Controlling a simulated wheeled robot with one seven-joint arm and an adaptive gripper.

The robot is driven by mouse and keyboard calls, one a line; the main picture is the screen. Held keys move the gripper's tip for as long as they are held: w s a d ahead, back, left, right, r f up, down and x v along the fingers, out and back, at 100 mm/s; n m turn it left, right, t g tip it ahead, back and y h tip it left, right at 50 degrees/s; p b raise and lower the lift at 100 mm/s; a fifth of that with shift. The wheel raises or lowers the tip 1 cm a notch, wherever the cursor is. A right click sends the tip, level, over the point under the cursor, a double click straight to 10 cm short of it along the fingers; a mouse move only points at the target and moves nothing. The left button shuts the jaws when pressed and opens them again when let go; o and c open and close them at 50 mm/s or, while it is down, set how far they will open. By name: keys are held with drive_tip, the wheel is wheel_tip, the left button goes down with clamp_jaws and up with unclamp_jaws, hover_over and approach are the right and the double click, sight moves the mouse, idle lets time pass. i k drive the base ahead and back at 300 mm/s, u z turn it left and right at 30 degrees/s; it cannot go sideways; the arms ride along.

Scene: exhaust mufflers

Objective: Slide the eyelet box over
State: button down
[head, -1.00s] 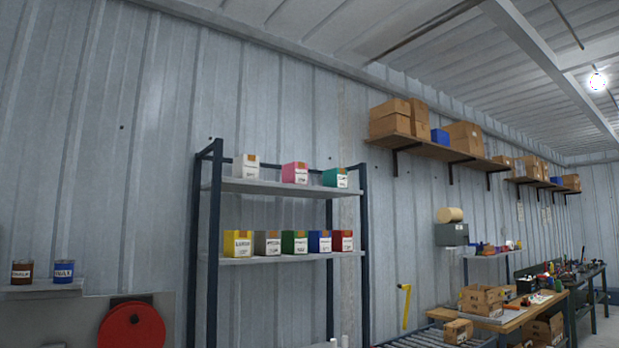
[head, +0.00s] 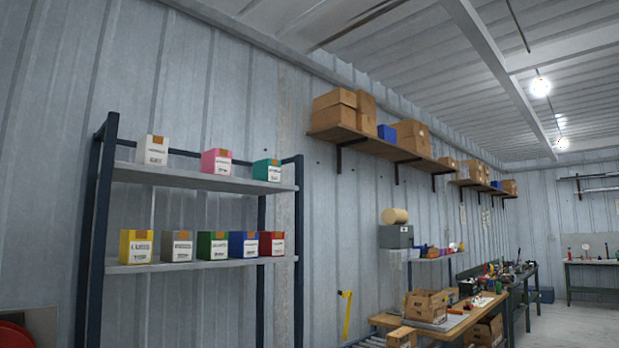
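Several small labelled boxes stand upright on a dark-framed rack in the head view. The upper shelf (head: 200,178) holds a white box (head: 154,150), a pink box (head: 216,162) and a teal box (head: 267,171). The lower shelf (head: 150,267) holds a yellow box (head: 136,247), a grey box (head: 178,247), a green box (head: 213,246), a blue box (head: 244,246) and a red box (head: 272,245). The labels are too small to read, so I cannot tell which is the eyelet box. My gripper is not in view.
Right of the rack, a wooden workbench (head: 478,318) carries open cardboard boxes (head: 427,304). Cardboard boxes sit on a high wall shelf (head: 375,147). A red reel (head: 15,336) shows at the lower left. Grey floor (head: 580,328) is clear at the far right.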

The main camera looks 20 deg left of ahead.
sight(214, 161)
drive_tip(key=z, duration=0.1)
drive_tip(key=i, duration=1.15)
drive_tip(key=u, duration=1)
drive_tip(key=i, duration=0.8)
drive_tip(key=u, duration=0.75)
